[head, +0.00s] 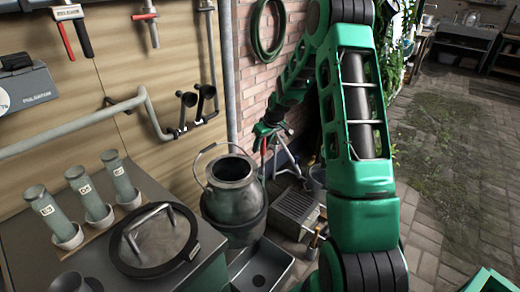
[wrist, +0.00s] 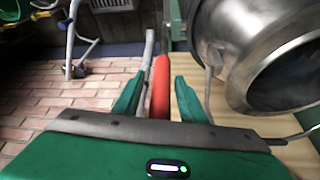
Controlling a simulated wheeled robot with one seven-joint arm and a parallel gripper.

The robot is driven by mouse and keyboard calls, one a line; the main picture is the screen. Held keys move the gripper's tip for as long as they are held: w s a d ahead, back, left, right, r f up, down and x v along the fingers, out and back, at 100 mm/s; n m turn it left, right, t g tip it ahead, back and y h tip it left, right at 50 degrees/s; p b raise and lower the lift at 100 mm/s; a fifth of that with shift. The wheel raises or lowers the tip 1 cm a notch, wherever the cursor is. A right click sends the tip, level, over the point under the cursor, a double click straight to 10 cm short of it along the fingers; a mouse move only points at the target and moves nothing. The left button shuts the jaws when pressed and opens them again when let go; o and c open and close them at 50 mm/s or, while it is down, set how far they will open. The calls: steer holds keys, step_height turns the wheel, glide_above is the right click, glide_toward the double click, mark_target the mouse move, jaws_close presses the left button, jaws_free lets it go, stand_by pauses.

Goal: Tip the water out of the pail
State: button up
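The pail is most likely the dull metal churn-like vessel (head: 236,192) with a wire bail, standing upright on the floor beside the bench; its water is not visible. It fills the upper right of the wrist view (wrist: 265,50), its round mouth rim partly showing. My gripper (head: 268,130) is above and just right of the vessel, apart from its body. In the wrist view a red grip (wrist: 160,88) with a thin dark shaft lies between my two green fingers (wrist: 158,88). Narrow gaps seem to show beside it; I cannot tell whether the fingers press on it.
A bench at left carries a round lid (head: 155,240) and several labelled cylinders (head: 95,198). A grey tray (head: 262,268) and a grey metal box (head: 296,210) sit on the floor near the vessel. A tripod stand (head: 286,150) is behind. Paving (head: 455,150) at right is clear.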

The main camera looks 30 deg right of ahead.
steer(key=shift+x, duration=0.9)
jaws_close()
